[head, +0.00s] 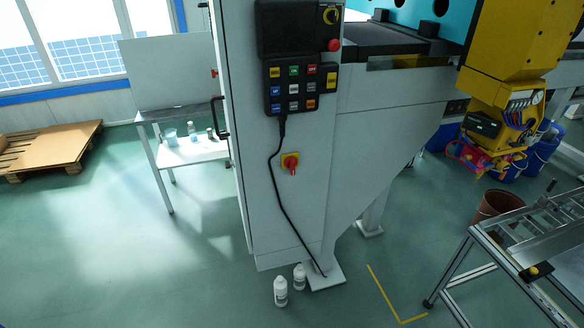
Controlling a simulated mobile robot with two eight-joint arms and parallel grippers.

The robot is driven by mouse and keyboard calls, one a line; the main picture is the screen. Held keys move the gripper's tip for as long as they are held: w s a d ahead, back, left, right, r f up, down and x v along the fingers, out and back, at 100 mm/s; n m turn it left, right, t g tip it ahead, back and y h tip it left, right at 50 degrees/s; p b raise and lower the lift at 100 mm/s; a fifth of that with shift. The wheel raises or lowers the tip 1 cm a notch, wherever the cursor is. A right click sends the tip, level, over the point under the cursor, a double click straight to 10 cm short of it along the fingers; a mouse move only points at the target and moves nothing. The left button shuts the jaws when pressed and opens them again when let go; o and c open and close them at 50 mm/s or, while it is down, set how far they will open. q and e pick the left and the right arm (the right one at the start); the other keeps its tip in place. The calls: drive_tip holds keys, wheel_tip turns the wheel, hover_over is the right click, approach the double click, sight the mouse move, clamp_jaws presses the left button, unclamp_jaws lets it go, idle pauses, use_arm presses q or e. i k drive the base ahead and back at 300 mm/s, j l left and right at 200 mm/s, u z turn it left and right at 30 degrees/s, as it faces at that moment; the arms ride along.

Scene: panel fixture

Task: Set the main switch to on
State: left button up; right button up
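The likely main switch (291,164) is a red rotary handle on a yellow plate, on the pale grey machine cabinet (285,215) in the head view. It sits below the button panel. Its red handle looks roughly vertical, with its lower end pointing down; any position labels are too small to read. Neither of my grippers shows in this view.
A button box (301,88) hangs above the switch, and its black cable runs down the cabinet past the switch's left side. Two white bottles (281,291) stand on the floor at the cabinet's foot. A metal-framed table (470,240) stands at the right. The floor left of the cabinet is mostly clear.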

sight(291, 163)
drive_tip(key=i+j+z, duration=0.1)
drive_tip(key=i+j, duration=0.75)
drive_tip(key=j, duration=0.25)
drive_tip(key=l+z, duration=0.05)
